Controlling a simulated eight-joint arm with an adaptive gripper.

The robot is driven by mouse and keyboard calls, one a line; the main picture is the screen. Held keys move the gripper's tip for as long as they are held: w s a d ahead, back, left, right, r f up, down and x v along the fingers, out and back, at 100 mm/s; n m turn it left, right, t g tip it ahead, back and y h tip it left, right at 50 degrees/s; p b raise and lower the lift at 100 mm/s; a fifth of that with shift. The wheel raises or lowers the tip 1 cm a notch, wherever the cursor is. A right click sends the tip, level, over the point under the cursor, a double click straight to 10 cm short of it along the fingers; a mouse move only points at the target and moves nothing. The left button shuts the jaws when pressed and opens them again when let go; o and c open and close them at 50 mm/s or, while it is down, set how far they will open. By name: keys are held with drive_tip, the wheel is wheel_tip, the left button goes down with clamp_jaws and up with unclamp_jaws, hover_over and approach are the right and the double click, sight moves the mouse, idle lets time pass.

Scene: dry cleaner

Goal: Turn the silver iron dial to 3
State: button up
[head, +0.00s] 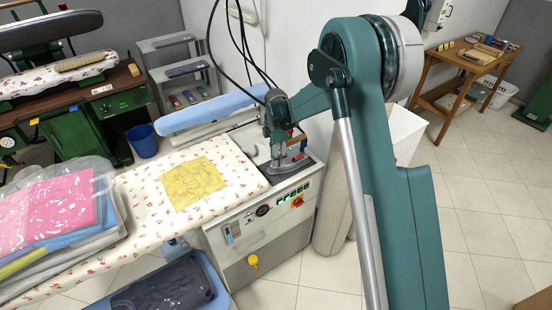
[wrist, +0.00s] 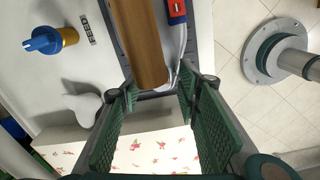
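The silver iron (head: 291,165) rests at the right end of the padded ironing table (head: 140,213) in the head view, partly hidden by my gripper (head: 282,148). In the wrist view, a brown wooden handle (wrist: 145,45) with a red and blue part (wrist: 177,10) beside it lies just beyond my gripper (wrist: 158,90). The two green ribbed fingers are wide apart with nothing clearly held between them. A blue knob on a brass collar (wrist: 44,40) stands at upper left, beside a small dark marked plate (wrist: 86,30). I cannot read its marks or the knob's setting.
A yellow cloth (head: 195,183) lies flat on the table, with a bagged pink garment (head: 50,215) at left. A blue sleeve board (head: 210,110) stands behind. The control panel (head: 283,210) is below the iron. Tiled floor to the right is mostly open.

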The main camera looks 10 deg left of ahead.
drive_tip(key=c, duration=0.9)
drive_tip(key=shift+m, duration=0.3)
drive_tip(key=shift+m+b, duration=0.85)
drive_tip(key=shift+m, duration=0.45)
drive_tip(key=o, duration=0.9)
wheel_tip(320, 180, up, 12)
